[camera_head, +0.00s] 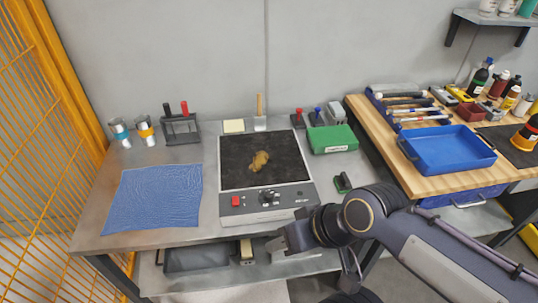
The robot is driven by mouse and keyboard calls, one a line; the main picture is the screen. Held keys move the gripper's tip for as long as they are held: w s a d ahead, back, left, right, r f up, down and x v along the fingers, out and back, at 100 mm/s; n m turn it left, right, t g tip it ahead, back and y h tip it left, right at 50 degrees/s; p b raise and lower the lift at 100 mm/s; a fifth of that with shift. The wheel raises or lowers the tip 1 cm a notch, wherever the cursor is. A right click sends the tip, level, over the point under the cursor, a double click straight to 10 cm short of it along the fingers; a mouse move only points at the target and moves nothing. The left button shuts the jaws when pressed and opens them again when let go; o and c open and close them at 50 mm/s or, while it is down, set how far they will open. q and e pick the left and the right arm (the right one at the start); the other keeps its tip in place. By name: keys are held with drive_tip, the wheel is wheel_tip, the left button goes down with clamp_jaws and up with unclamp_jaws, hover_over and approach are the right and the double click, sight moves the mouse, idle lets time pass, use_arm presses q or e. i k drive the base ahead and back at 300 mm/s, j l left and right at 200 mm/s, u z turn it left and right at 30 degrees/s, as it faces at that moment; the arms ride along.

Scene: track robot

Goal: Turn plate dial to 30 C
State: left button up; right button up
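The hot plate (232,207) stands on the metal bench, with a black square top and a pale grey front panel. A yellowish-brown lump (259,161) lies on its black top. The dial (267,197) is a small dark knob near the middle of the front panel; its setting is too small to read. A red switch (236,201) is to its left. My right gripper (277,242) is just in front of the plate's front edge, below and slightly right of the dial in the picture, and apart from the dial. Its finger gap cannot be made out. My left gripper is out of view.
A blue cloth (153,198) lies left of the plate. A green box (332,139) and a small green-and-black item (343,182) are to the right. A wooden bench with a blue tray (450,160) stands further right. A yellow mesh fence (45,130) borders the left.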

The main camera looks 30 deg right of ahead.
sight(269, 196)
drive_tip(key=z, duration=1.1)
